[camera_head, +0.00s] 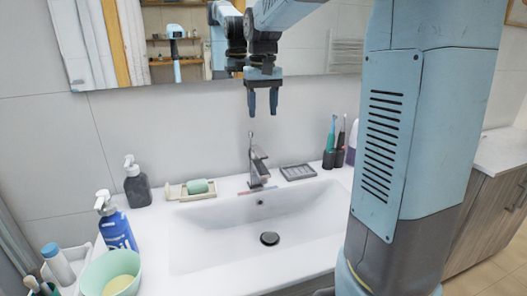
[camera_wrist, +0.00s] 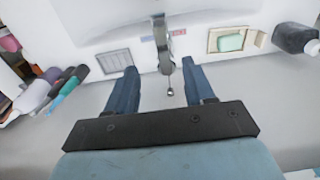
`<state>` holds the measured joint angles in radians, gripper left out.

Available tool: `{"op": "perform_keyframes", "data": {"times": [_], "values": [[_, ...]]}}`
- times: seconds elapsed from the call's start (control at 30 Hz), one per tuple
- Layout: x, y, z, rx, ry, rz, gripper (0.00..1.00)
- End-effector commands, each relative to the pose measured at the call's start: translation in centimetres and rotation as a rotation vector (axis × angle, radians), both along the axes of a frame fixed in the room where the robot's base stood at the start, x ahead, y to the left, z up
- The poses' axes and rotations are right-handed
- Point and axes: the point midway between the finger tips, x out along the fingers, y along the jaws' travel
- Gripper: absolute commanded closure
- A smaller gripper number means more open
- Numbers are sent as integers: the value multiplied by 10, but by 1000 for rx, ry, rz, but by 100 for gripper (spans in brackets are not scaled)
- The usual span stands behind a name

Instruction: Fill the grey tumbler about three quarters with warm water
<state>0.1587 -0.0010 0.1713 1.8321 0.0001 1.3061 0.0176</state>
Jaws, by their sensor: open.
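My gripper (camera_head: 262,112) is open and empty, pointing down in front of the wall above the faucet. In the wrist view its two fingers (camera_wrist: 160,66) stand apart, with the faucet showing between and beyond them. The chrome faucet (camera_head: 258,168) rises at the back of the white sink (camera_head: 215,232), its thin lever upright. A red and blue strip (camera_wrist: 162,37) lies by its base. No water stream shows. I cannot clearly make out a grey tumbler; dark grey holders (camera_head: 329,161) stand under the toothbrushes at the right.
A green soap (camera_head: 197,186) on a dish, a grey tray (camera_head: 298,172), and a dark pump bottle (camera_head: 137,186) line the back. A blue pump bottle (camera_head: 116,229) and a mint bowl (camera_head: 103,263) stand at left. A mirror (camera_head: 170,45) hangs behind my gripper. The basin is empty.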

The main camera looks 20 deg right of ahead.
Motion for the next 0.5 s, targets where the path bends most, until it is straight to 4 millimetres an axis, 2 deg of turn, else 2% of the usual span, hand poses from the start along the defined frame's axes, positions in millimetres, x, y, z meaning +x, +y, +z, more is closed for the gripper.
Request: {"op": "perform_keyframes", "data": {"times": [0.17,0.5], "values": [[0,0,-18,0,3,0,47],[-1,0,-77,0,5,0,47]]}}
